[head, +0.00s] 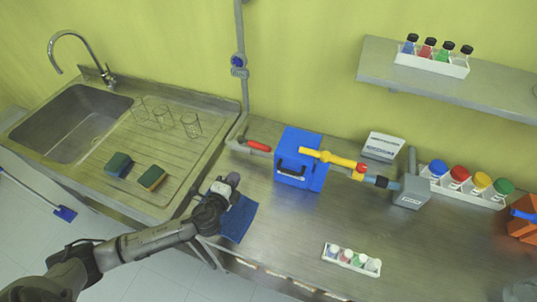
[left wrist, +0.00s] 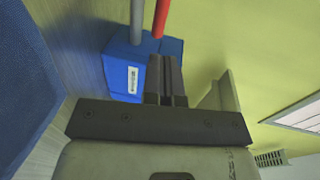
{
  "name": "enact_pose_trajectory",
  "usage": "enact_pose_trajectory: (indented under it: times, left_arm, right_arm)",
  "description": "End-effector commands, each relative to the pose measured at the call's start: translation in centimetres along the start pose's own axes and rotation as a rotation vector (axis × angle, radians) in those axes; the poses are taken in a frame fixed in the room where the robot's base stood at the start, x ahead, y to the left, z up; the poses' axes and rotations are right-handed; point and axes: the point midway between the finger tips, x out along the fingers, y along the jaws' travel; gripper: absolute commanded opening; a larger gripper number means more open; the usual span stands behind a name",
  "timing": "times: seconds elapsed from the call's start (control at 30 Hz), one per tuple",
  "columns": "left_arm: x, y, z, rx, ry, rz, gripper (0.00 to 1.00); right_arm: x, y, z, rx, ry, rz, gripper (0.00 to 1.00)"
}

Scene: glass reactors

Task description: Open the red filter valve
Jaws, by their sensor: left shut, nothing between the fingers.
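A red handle (head: 258,146) lies at the pipe on the bench's back left, beside the blue box. A small red part (head: 361,168) sits on the yellow pipe (head: 330,158), right of the blue box. I cannot tell which is the filter valve. My left gripper (head: 231,181) is over the bench's left end, in front of and apart from the red handle. Its fingers show shut and empty in the left wrist view (left wrist: 166,65). Behind them is a blue body with a label (left wrist: 128,75), a red bar (left wrist: 161,18) and a grey bar. My right gripper is out of view.
The blue box (head: 290,178) stands mid-bench with a black handle. A blue cloth (head: 238,219) lies by the front edge beside my left gripper. A white vial rack (head: 330,256) is at the front. The sink (head: 75,120) is left. Bench space before the box is clear.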

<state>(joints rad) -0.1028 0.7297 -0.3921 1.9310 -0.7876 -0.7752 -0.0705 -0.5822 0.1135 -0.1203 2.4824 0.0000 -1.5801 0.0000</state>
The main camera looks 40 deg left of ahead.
Motion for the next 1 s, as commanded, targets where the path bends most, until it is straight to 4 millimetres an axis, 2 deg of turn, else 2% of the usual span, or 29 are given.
enact_pose_trajectory:
  times: [0.17, 0.27, 0.7, 1.0]
  left_arm:
    - [0.4, -0.2, -1.2, 0.015, 0.069, -0.011, 0.0]
    - [1.3, -0.3, -1.3, 0.021, 0.073, -0.013, 0.0]
    - [9.3, -0.4, -1.9, 0.019, 0.07, -0.012, 0.0]
    - [12.9, -0.3, -2.2, 0.018, 0.072, -0.01, 0.0]
  right_arm:
    - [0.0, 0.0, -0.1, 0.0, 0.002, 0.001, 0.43]
    - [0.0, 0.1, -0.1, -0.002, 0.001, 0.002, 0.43]
    - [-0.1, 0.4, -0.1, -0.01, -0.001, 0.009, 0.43]
    - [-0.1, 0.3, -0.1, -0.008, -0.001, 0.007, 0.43]
